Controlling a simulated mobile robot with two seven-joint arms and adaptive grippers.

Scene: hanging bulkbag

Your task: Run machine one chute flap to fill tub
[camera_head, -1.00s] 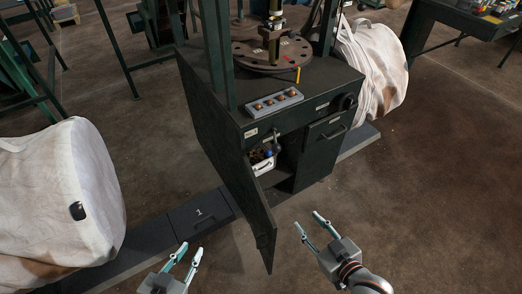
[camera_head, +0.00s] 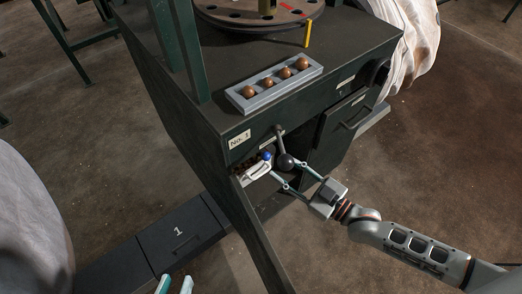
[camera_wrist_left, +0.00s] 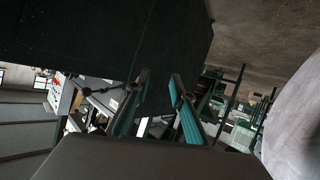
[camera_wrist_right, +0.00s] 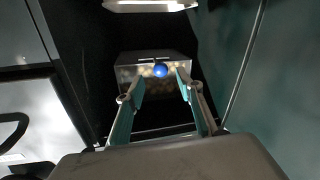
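The dark machine marked No. 1 (camera_head: 238,140) stands ahead with its cabinet door (camera_head: 257,235) swung open. A lever (camera_head: 279,136) on its front has a dark ball knob (camera_head: 286,161). Below it, a pale tub (camera_head: 258,170) with brown balls sits inside the opening, partly hidden. A blue ball (camera_head: 267,156) shows at it and also in the right wrist view (camera_wrist_right: 160,70). My right gripper (camera_head: 284,175) is open at the opening, fingers beside the knob; contact is unclear. My left gripper (camera_head: 175,284) is open and empty at the bottom edge. I cannot identify the chute flap clearly.
A grey tray (camera_head: 274,87) with several brown balls lies on the machine top near a yellow peg (camera_head: 308,33). A floor plate marked 1 (camera_head: 180,236) lies left of the door. White bulk bags (camera_head: 25,225) stand left and back right (camera_head: 412,35).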

